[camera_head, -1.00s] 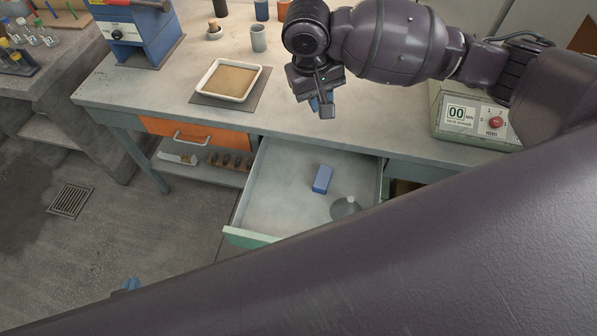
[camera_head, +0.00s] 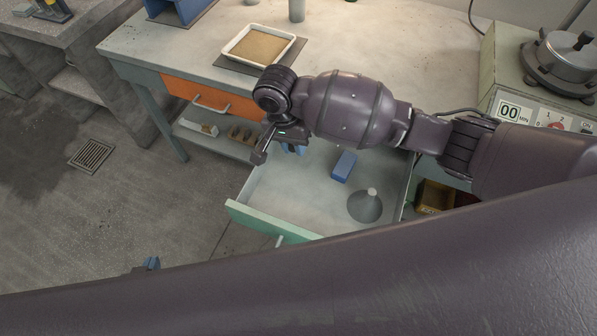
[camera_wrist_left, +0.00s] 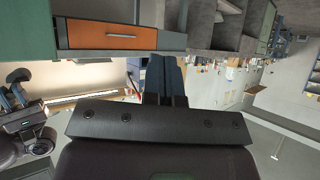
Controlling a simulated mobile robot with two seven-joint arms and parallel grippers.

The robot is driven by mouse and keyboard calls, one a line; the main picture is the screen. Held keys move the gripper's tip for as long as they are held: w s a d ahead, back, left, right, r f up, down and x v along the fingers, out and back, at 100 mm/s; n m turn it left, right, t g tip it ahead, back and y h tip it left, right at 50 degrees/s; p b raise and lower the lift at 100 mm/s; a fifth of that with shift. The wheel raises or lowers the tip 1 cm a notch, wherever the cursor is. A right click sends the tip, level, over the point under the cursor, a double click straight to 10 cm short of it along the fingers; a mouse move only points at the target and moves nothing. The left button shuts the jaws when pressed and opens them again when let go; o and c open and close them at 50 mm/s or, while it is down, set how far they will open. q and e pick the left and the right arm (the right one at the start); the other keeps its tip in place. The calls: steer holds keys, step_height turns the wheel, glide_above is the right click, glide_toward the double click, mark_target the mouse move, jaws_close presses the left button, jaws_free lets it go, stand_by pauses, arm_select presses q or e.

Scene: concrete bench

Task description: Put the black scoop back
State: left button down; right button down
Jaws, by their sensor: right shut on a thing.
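My right gripper (camera_head: 289,146) hangs over the back left part of the open drawer (camera_head: 285,204). It is shut on a dark thing, which I take for the black scoop; the arm mostly hides it in the head view. In the left wrist view, the dark scoop (camera_wrist_left: 18,75) shows beside the blue fingers of the right gripper (camera_wrist_left: 17,98) at the left edge. My left gripper (camera_head: 152,263) shows only as a small blue tip above my foreground arm, in front of the bench. Its blue fingers (camera_wrist_left: 164,78) are together and empty in the left wrist view.
The drawer holds a blue block (camera_head: 344,166) and a grey cone-shaped thing (camera_head: 365,206), with bare floor at its left front. A tray (camera_head: 262,47) lies on the bench. An orange drawer (camera_head: 207,98) is closed. A device with a dial (camera_head: 545,90) stands at right.

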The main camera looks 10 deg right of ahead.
step_height(320, 180, down, 10)
steer(key=shift+f+b, duration=0.25)
steer(key=shift+b, duration=1)
step_height(320, 180, down, 5)
steer(key=shift+r+b, duration=0.1)
steer(key=shift+b, duration=0.7)
steer(key=shift+f, duration=0.4)
steer(key=shift+r, duration=0.1)
